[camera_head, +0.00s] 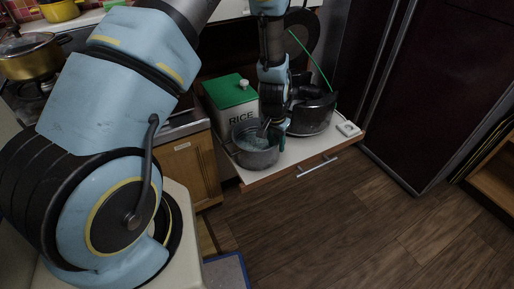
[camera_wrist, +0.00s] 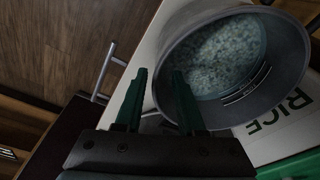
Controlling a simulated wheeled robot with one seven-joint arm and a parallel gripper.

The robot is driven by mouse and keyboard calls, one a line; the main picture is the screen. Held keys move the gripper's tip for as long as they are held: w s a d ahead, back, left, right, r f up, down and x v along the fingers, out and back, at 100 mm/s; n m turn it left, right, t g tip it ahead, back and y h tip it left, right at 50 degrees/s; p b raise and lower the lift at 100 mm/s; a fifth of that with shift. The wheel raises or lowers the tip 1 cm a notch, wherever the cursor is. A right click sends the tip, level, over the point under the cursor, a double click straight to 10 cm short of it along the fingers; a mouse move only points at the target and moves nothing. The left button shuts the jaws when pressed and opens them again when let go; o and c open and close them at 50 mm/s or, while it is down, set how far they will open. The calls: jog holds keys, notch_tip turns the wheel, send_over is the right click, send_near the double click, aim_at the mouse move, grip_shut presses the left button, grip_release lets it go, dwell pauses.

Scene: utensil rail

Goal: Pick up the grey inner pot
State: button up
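The grey inner pot (camera_head: 257,159) stands upright on the white pull-out shelf, at its front left corner in the head view. In the wrist view the pot (camera_wrist: 281,62) fills the upper right, with pale, speckled, bluish contents inside. My gripper (camera_head: 273,133) is at the pot's right side in the head view, pointing down. In the wrist view the green fingers of my gripper (camera_wrist: 161,73) are apart. The pot's near left rim shows between them, the right finger overlapping the pot and the left finger outside it. I cannot tell whether either finger touches it.
A white rice box with a green lid (camera_head: 231,91) stands behind the pot. A dark rice cooker (camera_head: 312,113) stands close to its right. The white shelf (camera_head: 300,153) has a small bare strip in front. A dark fridge (camera_head: 435,85) is to the right.

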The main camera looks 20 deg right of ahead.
aim_at(275, 160)
jog(key=shift+w+d+f, duration=0.15)
jog(key=shift+f, duration=1.5)
jog(key=shift+c, duration=0.2)
grip_shut()
jog(key=shift+r+p, duration=0.1)
jog(key=shift+p, duration=0.2)
